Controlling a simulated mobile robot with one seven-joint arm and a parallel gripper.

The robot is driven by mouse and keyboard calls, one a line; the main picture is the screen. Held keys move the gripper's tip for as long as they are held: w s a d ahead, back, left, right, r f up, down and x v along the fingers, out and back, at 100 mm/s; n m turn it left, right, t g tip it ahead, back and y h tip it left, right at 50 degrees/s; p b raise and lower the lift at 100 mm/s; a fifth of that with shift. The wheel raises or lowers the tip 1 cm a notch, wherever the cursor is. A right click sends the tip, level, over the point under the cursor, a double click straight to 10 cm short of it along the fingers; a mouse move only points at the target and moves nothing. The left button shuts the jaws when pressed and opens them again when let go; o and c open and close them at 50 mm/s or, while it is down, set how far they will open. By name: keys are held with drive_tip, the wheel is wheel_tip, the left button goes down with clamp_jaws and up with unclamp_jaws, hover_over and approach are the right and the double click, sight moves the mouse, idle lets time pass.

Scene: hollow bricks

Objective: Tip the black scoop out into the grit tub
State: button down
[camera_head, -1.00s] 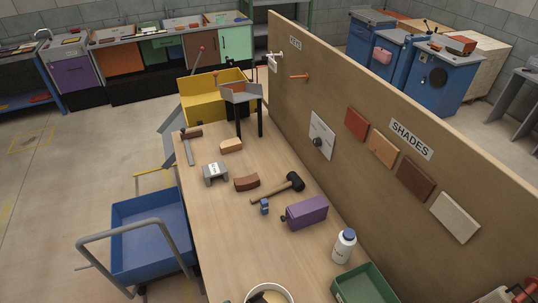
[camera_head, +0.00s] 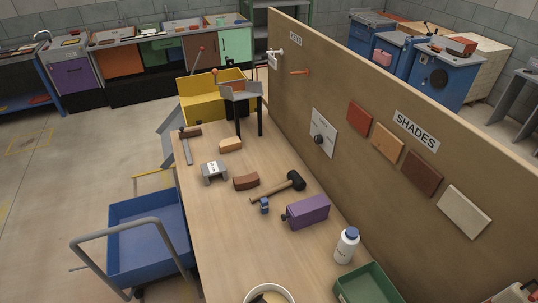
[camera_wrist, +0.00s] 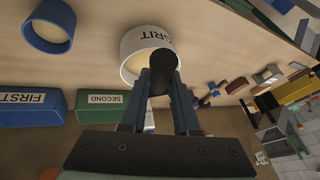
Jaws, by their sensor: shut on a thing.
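In the wrist view my gripper (camera_wrist: 160,108) is shut on the black scoop (camera_wrist: 163,62). The scoop's dark rounded end overlaps the rim and opening of the white grit tub (camera_wrist: 129,42), which is marked GRIT and has pale stuff inside. I cannot tell how far above the tub the scoop is, how it is tilted, or whether it holds anything. My gripper is not seen there.
A blue round tub (camera_wrist: 45,42) stands beside the grit tub. A white bottle (camera_head: 346,247), purple box (camera_head: 308,212) and mallet (camera_head: 293,182) are on the bench (camera_head: 225,245). A pegboard (camera_head: 330,75) walls one side.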

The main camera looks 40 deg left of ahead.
drive_tip(key=shift+s+f+t+b, duration=0.25)
drive_tip(key=shift+f+b, duration=0.2)
drive_tip(key=shift+b, duration=0.25)
drive_tip(key=shift+s+f+t+b, duration=0.1)
drive_tip(key=shift+f+t+b, duration=0.15)
drive_tip(key=shift+f+b, duration=0.35)
drive_tip(key=b, duration=0.2)
drive_tip(key=f+t+b, duration=0.1)
drive_tip(key=b, duration=0.1)
drive_tip(key=shift+s+f+t+b, duration=0.2)
drive_tip(key=shift+s+t+b, duration=0.1)
drive_tip(key=shift+s, duration=0.1)
drive_tip(key=shift+r, duration=0.1)
wheel_tip(320, 180, up, 5)
drive_tip(key=p, duration=0.4)
drive_tip(key=shift+p, duration=0.35)
drive_tip(key=w+d+f+m+h+b, duration=0.1)
drive_tip(key=w+d+f+b, duration=0.2)
drive_tip(key=w+d+b, duration=0.2)
drive_tip(key=w+d+f+m+h+b, duration=0.1)
drive_tip(key=w+d+f+b, duration=0.2)
drive_tip(key=w+d, duration=0.8)
drive_tip(key=d+b, duration=0.2)
drive_tip(key=d, duration=0.5)
drive_tip(key=shift+f+m, duration=0.25)
drive_tip(key=shift+m, duration=0.15)
